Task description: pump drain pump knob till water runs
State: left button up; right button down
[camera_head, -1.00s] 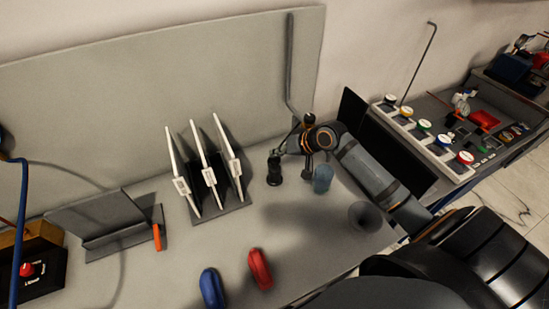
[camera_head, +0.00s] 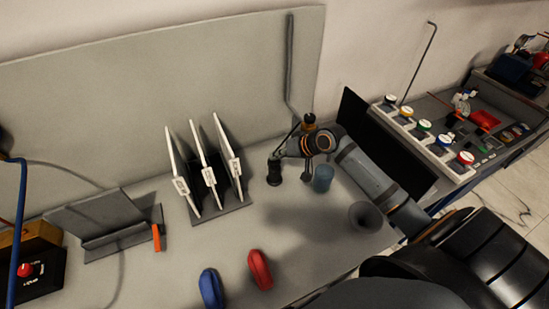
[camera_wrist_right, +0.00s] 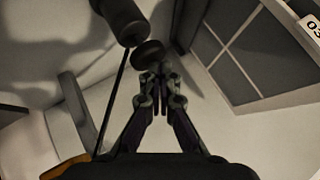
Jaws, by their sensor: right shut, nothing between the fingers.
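A small black upright pump-like post (camera_head: 274,172) stands on the grey bench, right of the card rack. My right gripper (camera_head: 282,152) reaches in from the right, close to its top. In the right wrist view, my right gripper (camera_wrist_right: 156,72) is shut with nothing between its fingertips. A dark round knob (camera_wrist_right: 148,53) is just beyond the tips; I cannot tell whether they touch it. A black cylinder (camera_wrist_right: 125,20) is up and left of the knob. A bluish cup (camera_head: 322,179) stands below my right wrist. I see no running water. My left gripper is not in view.
A rack with white numbered cards (camera_head: 209,175) stands left of the post. Blue (camera_head: 211,288) and red (camera_head: 260,270) rounded objects lie near the front. A dark upright panel (camera_head: 385,150) and a row of coloured buttons (camera_head: 425,130) are to the right.

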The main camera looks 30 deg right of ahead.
aim_at(277, 161)
jog(key=shift+f, duration=0.55)
jog(key=shift+r, duration=0.1)
dwell(0.4)
jog(key=shift+r+p, duration=1.7)
jog(key=shift+p, duration=0.25)
notch_tip(277, 161, up, 5)
jog(key=p, duration=0.5)
